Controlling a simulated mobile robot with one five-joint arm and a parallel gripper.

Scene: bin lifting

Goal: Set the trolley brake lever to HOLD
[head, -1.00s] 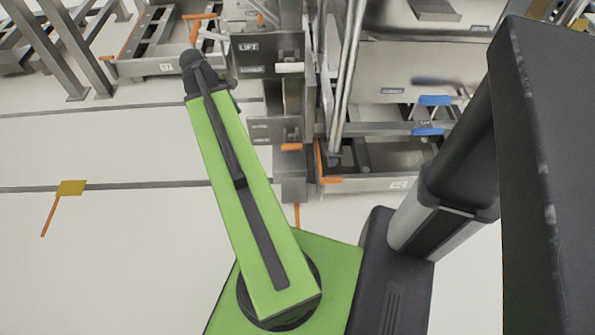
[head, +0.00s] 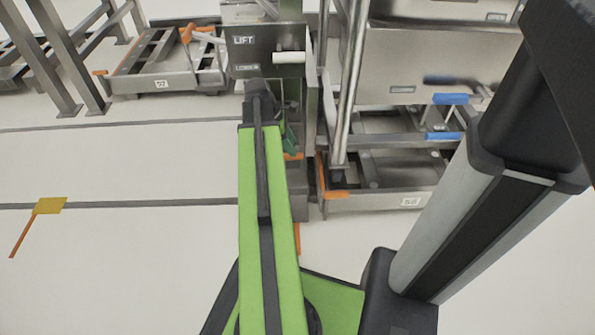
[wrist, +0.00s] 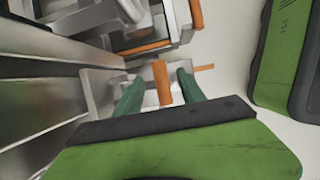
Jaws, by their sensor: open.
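My gripper (wrist: 160,92) shows in the wrist view as two dark green fingers, spread apart. An orange lever handle (wrist: 162,80) stands between the fingers, with a gap visible on each side. It comes up from a pale metal plate. In the head view an orange bar (head: 294,156) shows just below my gripper (head: 290,138), low on the post under the LIFT panel. It looks like the same lever, but my arm covers most of that spot. I cannot read any HOLD mark, so the lever's setting is unclear.
The LIFT panel (head: 266,50) with a white handle (head: 289,57) is above my gripper. A steel trolley frame (head: 380,195) with blue handles (head: 450,98) stands to the right. Another trolley (head: 165,75) is at the back left. The floor at left is open, with a yellow flag (head: 49,205).

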